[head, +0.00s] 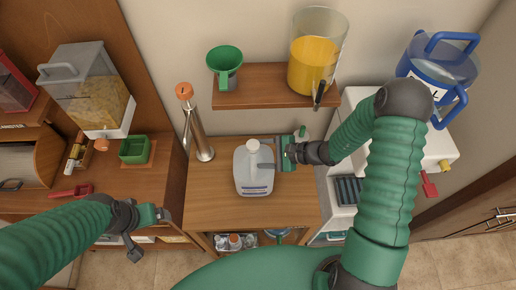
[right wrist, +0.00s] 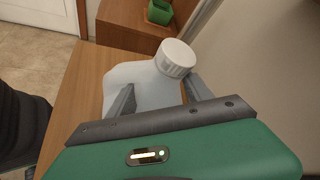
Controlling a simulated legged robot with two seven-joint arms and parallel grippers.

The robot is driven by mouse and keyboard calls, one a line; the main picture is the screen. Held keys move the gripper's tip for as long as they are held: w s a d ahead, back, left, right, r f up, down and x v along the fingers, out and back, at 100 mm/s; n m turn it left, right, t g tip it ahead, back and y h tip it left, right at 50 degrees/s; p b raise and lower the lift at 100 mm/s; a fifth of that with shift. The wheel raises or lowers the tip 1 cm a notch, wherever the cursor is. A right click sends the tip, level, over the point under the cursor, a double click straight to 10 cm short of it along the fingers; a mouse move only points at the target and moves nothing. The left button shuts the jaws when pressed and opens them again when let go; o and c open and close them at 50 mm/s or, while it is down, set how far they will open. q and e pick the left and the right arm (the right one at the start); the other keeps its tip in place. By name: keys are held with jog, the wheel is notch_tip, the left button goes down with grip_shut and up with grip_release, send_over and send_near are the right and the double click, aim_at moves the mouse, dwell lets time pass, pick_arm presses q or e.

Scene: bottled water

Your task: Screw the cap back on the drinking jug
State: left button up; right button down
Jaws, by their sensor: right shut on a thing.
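A white, translucent drinking jug (head: 254,172) stands upright on the wooden cabinet top, and its body also shows in the right wrist view (right wrist: 150,85). A white ridged cap (head: 253,146) sits on the jug's mouth; the right wrist view shows it (right wrist: 176,58) on top, slightly tilted in that picture. I cannot tell whether it is screwed tight. My right gripper (head: 268,176) comes in from the right and is shut on the jug body, one finger on each side, below the cap. My left gripper (head: 150,232) is open and empty, low and to the left of the jug.
A steel dispenser with an orange top (head: 195,125) stands behind left of the jug. A shelf (head: 262,97) above holds a green funnel cup (head: 225,65) and an orange juice pitcher (head: 314,60). A blue-handled water jug (head: 440,65) is at right.

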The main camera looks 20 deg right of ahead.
jog(key=shift+w+a+r, duration=0.1)
jog(key=shift+r, duration=0.15)
jog(key=c, duration=0.7)
grip_release()
jog(key=shift+f, duration=0.25)
jog(key=shift+c, duration=0.2)
jog(key=o, duration=0.3)
jog(key=shift+s, duration=0.25)
jog(key=shift+s+d+r, duration=0.1)
jog(key=shift+d+r, duration=0.1)
jog(key=shift+d, duration=0.2)
jog(key=b+v, duration=0.2)
jog(key=v, duration=0.9)
jog(key=shift+s, duration=0.1)
